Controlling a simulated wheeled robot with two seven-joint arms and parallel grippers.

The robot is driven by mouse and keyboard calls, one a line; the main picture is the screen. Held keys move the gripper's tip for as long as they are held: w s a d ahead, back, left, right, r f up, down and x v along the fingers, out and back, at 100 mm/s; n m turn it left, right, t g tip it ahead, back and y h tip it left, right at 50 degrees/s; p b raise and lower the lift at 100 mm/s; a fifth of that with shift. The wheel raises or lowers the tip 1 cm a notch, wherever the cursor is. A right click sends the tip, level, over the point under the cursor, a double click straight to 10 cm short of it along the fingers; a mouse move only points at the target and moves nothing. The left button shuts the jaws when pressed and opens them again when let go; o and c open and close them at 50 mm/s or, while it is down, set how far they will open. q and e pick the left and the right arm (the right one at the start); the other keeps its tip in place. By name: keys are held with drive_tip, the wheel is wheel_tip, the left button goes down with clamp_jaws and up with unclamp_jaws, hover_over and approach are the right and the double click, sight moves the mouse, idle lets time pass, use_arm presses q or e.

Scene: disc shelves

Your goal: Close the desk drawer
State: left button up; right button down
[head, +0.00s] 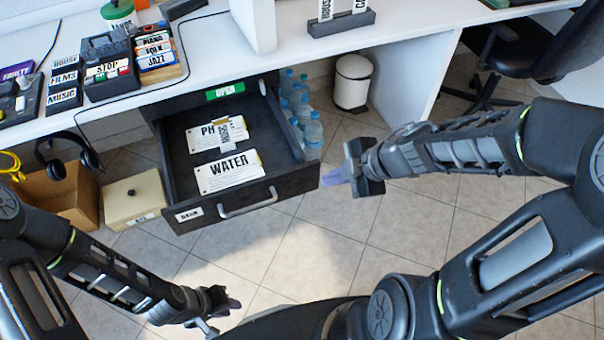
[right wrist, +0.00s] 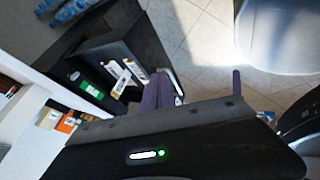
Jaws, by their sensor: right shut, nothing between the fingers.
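The desk drawer (head: 290,189) is dark and pulled well out from under the white desk. Its front has a silver bar handle (head: 248,204) and a small label. Inside lie white cards, one reading WATER (head: 228,172). The open drawer also shows in the right wrist view (right wrist: 88,52). My right gripper (head: 334,178) is shut and empty, close to the right end of the drawer front; I cannot tell whether it touches. My left gripper (head: 230,305) is low, in front of and below the drawer, and its opening is unclear.
Bottles (head: 313,131) and a white bin (head: 352,83) stand on the floor right of the drawer. A beige box (head: 134,200) and a cardboard box (head: 72,195) are at left. A black chair (head: 520,50) is at right. Tiled floor before the drawer is clear.

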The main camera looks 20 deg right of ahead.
idle(0.4)
drive_tip(key=b, duration=0.3)
approach(291, 178)
wheel_tip(291, 178, down, 4)
drive_tip(key=w+a, duration=0.1)
drive_tip(key=a, duration=0.1)
drive_tip(key=shift+w+d, duration=0.2)
drive_tip(key=shift+w, duration=0.35)
drive_tip(key=shift+r, duration=0.1)
